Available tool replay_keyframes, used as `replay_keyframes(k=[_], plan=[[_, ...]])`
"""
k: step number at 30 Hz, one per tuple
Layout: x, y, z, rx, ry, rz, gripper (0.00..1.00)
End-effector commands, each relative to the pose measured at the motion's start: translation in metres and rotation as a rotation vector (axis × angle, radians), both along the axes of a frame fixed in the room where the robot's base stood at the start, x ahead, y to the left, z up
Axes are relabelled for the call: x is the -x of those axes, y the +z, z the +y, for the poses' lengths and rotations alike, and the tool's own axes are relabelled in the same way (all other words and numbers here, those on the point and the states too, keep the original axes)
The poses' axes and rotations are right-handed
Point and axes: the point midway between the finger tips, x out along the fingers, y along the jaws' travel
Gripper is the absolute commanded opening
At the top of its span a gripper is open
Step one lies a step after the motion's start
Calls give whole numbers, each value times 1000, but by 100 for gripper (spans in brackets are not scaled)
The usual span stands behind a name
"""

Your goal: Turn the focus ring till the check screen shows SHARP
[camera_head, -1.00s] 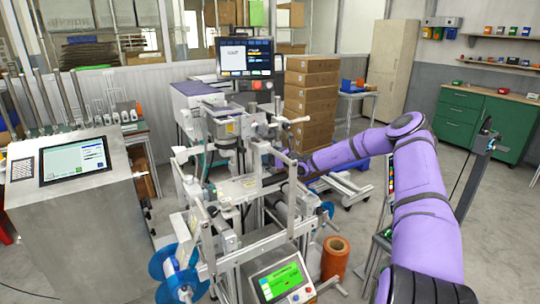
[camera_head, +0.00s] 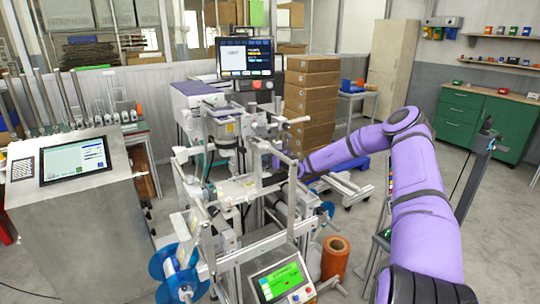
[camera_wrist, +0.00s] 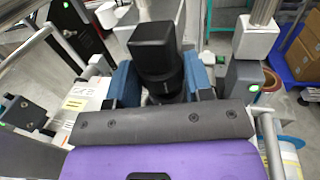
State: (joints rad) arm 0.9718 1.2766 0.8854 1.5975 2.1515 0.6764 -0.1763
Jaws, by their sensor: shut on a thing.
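The black camera (camera_wrist: 152,45) has a boxy body above a dark round barrel, seen from close by in the wrist view. The focus ring (camera_wrist: 163,88) appears to be the ribbed part of that barrel; its marks cannot be made out. My gripper (camera_wrist: 160,78) has blue finger pads closed on both sides of the ring. In the head view my gripper (camera_head: 279,172) reaches into the middle of the machine, largely hidden by its frame. The check screen (camera_head: 245,57) stands above the machine; its small text is too blurred to read.
Metal posts and rails of the machine (camera_head: 240,188) crowd around my gripper. A control panel with a green screen (camera_head: 281,280) is at the front. An orange roll (camera_head: 335,258) stands on the right. Brown boxes (camera_head: 311,100) are stacked behind.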

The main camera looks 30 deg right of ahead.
Motion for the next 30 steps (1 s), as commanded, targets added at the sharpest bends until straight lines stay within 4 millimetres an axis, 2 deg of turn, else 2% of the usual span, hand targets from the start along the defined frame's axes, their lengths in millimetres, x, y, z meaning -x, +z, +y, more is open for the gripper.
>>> replay_keyframes(k=[19, 30], plan=[[-1, 1, 9, 2, -292, 3, 23], [0, 0, 7, 4, -337, 3, 23]])
